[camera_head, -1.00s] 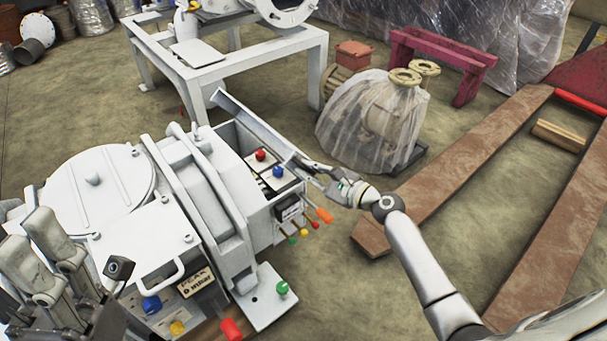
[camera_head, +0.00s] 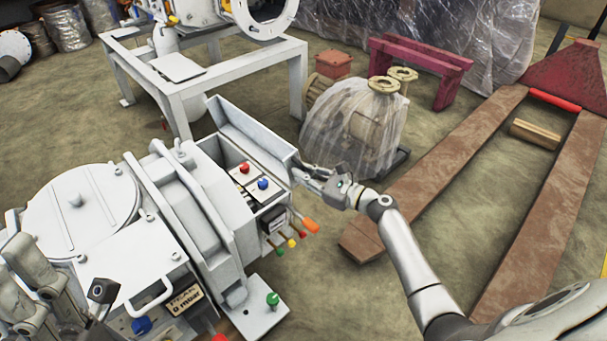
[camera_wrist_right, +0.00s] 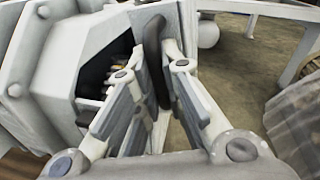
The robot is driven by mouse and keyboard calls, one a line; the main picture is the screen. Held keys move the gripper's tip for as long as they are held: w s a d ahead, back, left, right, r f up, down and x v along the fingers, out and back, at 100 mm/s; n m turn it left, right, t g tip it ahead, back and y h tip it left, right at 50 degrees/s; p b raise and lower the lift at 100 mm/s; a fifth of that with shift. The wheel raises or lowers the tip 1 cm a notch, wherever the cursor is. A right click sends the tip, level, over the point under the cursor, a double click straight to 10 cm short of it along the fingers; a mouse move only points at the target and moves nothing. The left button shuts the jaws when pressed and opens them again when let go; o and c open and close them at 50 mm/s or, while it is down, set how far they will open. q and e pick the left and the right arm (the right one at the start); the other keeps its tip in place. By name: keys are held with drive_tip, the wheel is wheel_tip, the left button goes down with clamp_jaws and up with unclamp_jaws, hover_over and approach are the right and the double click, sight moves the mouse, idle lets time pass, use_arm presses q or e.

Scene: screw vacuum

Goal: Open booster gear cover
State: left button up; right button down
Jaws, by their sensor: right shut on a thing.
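The white booster gear cover (camera_head: 250,138) stands tilted up along the far side of its box on the white machine. The box interior with a red knob (camera_head: 244,168) and a blue knob (camera_head: 263,184) is exposed. My right gripper (camera_head: 303,175) is shut on the cover at its right end. In the right wrist view, its fingers (camera_wrist_right: 158,95) are on both sides of a dark strip at the cover's edge. My left gripper (camera_head: 25,275) shows at the lower left, partly cut off; its jaw state is unclear.
Several coloured levers (camera_head: 298,235) stick out below the box. A plastic-wrapped pump (camera_head: 350,130) stands just behind my right gripper. A white frame table (camera_head: 190,85) is at the back. Brown forks (camera_head: 440,185) lie on the floor at right.

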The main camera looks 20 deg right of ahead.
drive_tip(key=shift+f, duration=0.15)
drive_tip(key=c, duration=1.5)
unclamp_jaws()
drive_tip(key=shift+s+d, duration=0.1)
drive_tip(key=v, duration=1.2)
